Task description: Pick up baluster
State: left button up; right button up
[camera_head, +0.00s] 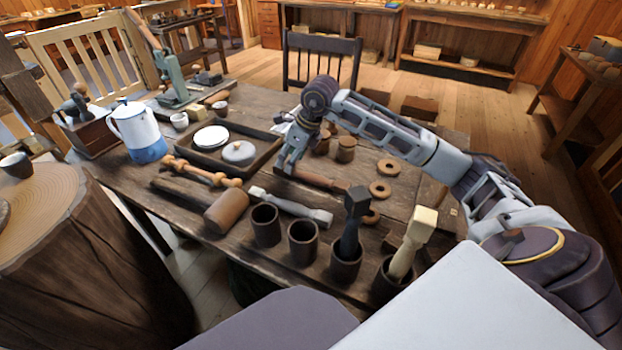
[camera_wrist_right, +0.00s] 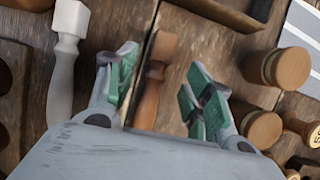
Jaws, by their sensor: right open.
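A reddish-brown turned baluster (camera_head: 322,180) lies on the table under my right gripper (camera_head: 288,166). In the right wrist view the baluster (camera_wrist_right: 156,77) shows between the two open green-padded fingers of the gripper (camera_wrist_right: 163,82), its square end away from the palm. Its near part is hidden by the gripper body. I cannot tell how far above it the fingers are. A grey-white baluster (camera_head: 290,207) lies nearby, and shows left of the fingers (camera_wrist_right: 64,65). A light-wood one (camera_head: 203,172) lies further left. A dark one (camera_head: 353,223) and a cream one (camera_head: 413,241) stand tilted in cups. My left gripper is out of view.
Two empty dark cups (camera_head: 265,225) stand at the table's front edge beside a brown mallet head (camera_head: 226,212). A tray (camera_head: 262,160) with pale lidded dishes and a white-blue pot (camera_head: 136,131) are at left. Wooden rings (camera_head: 380,189) and round blocks (camera_head: 346,149) lie around the arm.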

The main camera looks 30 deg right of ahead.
jog(key=b+x, duration=0.1)
jog(key=x, duration=0.2)
jog(key=shift+w+a+f, duration=0.15)
jog(key=shift+f, duration=0.35)
jog(key=shift+w, duration=0.1)
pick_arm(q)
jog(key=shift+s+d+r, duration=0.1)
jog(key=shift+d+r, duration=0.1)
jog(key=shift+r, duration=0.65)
pick_arm(e)
jog(key=c, duration=1.1)
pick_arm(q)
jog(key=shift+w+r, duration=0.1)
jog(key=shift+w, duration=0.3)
pick_arm(e)
jog(key=shift+c, duration=0.2)
